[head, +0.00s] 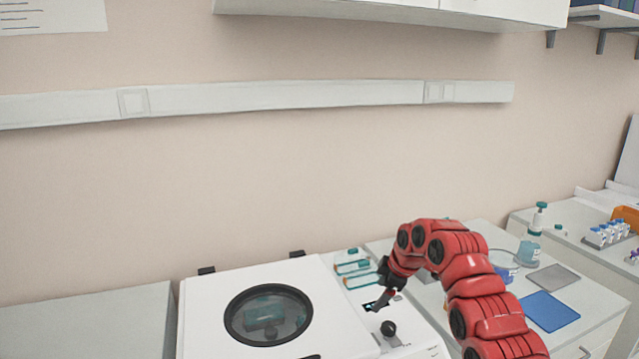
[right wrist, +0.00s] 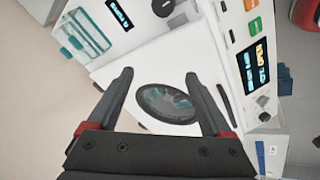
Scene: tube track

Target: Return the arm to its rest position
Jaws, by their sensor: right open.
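My right arm (head: 455,265) is red and arches in from the lower right in the head view. Its gripper (head: 381,296) points down over the control panel side of a white centrifuge (head: 215,310). In the right wrist view the two dark fingers of the gripper (right wrist: 158,76) are spread apart with nothing between them. The centrifuge lid (right wrist: 160,60) with its round dark window (right wrist: 168,104) lies beyond the fingers. The lid is closed, and teal-tinted shapes show dimly through the glass. My left gripper is not in view.
A blue mat (head: 549,311), a grey pad (head: 552,277) and a teal-topped bottle (head: 530,245) are on the right bench. A tube rack (head: 606,234) stands farther right. The left counter (head: 85,325) is bare.

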